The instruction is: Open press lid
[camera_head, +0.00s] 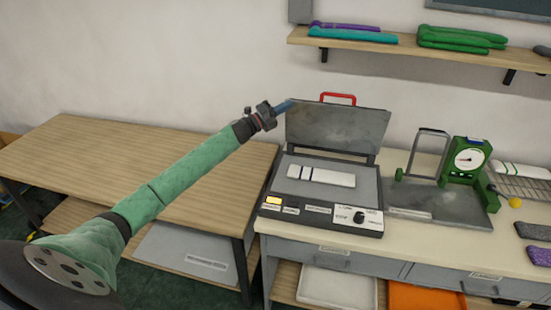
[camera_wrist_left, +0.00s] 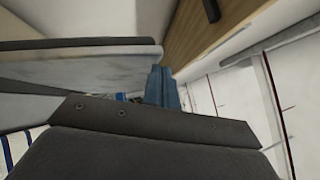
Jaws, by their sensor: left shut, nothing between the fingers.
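The press (camera_head: 318,192) stands on the counter, with its grey lid (camera_head: 338,128) raised and tilted back. A red handle (camera_head: 338,98) sits on the lid's top edge. A white folded piece with dark stripes (camera_head: 321,176) lies on the press bed. My left gripper (camera_head: 288,103) is at the lid's upper left corner, with its blue fingers shut and empty. In the left wrist view the blue fingers (camera_wrist_left: 163,88) are beside the edge of a grey plate (camera_wrist_left: 85,62), which looks like the lid. I cannot tell whether they touch it. My right gripper is not in view.
A green device with a dial (camera_head: 466,160) stands right of the press. A wall shelf (camera_head: 400,45) with folded knits hangs above. A bare wooden table (camera_head: 110,165) is at the left. An orange tray (camera_head: 426,296) and a white tray (camera_head: 336,286) lie below the counter.

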